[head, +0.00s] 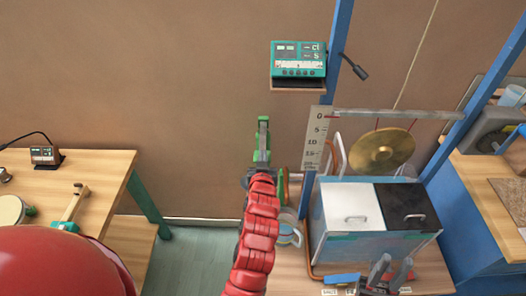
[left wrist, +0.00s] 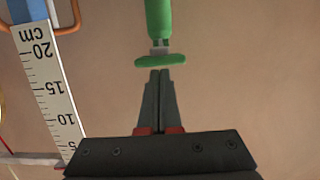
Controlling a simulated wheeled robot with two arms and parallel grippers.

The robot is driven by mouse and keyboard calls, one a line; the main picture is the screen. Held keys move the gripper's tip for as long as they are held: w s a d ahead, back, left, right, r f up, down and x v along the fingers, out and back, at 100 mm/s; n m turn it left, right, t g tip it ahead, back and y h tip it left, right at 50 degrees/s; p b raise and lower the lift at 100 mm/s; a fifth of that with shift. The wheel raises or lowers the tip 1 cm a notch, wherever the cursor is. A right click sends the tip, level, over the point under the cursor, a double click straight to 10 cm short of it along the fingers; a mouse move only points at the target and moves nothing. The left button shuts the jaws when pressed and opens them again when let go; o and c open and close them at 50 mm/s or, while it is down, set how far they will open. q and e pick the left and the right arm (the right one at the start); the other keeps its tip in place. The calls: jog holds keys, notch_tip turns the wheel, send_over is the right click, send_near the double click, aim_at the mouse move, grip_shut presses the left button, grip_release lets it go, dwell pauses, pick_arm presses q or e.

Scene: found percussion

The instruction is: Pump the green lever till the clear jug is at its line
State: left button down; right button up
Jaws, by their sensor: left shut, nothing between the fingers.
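The green lever (head: 263,135) stands upright in the middle of the head view. In the left wrist view the green lever (left wrist: 158,20) ends in a flat green disc. My left gripper (head: 262,168) is shut and empty, at the lever's lower end. In the wrist view its fingertips (left wrist: 160,72) lie just short of the disc; I cannot tell whether they touch. A greyish jug-like vessel (head: 290,232) with a handle is partly hidden behind my left arm; its line and level are unreadable.
A brass gong (head: 382,151) hangs behind a box with white and black lids (head: 352,207). A teal meter (head: 298,62) is above. A wooden table (head: 105,170) is left.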

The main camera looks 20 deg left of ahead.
pick_arm(q)
jog(key=shift+f+b, duration=0.3)
jog(key=shift+b, duration=0.1)
notch_tip(320, 180, down, 6)
jog(key=t+y+b, duration=0.1)
jog(key=t+b, duration=0.2)
jog(key=b, duration=1.4)
jog(key=shift+f+t, duration=0.25)
jog(key=shift+t, duration=0.05)
jog(key=shift+d, duration=0.1)
